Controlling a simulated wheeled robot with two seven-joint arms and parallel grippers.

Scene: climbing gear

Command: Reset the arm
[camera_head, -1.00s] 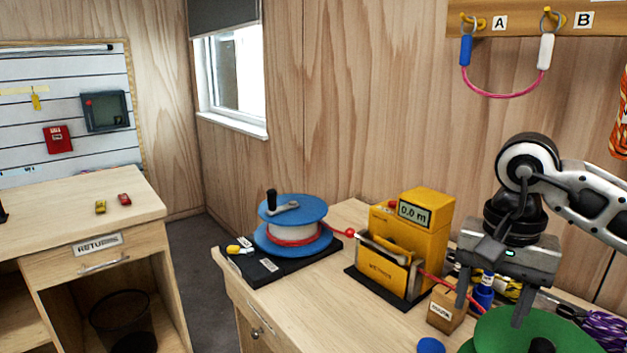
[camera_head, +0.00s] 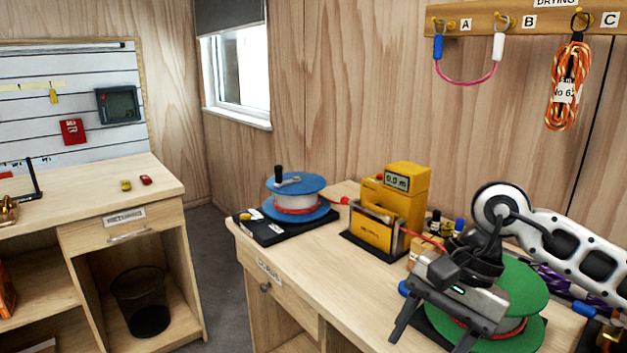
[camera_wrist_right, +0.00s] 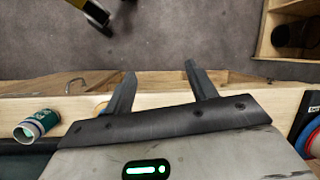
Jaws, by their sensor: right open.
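My right arm comes in from the right in the head view. Its gripper (camera_head: 430,340) is tilted, with spread fingers pointing down and left near the bench's front edge. It hides part of the green spool (camera_head: 518,285) behind it. In the right wrist view the open fingers (camera_wrist_right: 160,75) have nothing between them and reach over the bench edge (camera_wrist_right: 230,88), with floor beyond.
A blue spool (camera_head: 297,185) and a yellow meter box (camera_head: 395,205) stand along the bench. A green-and-white cylinder (camera_wrist_right: 38,125) lies near the edge in the wrist view. Ropes hang from a hook rail (camera_head: 480,20). Floor (camera_head: 215,265) lies between bench and returns desk (camera_head: 110,190).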

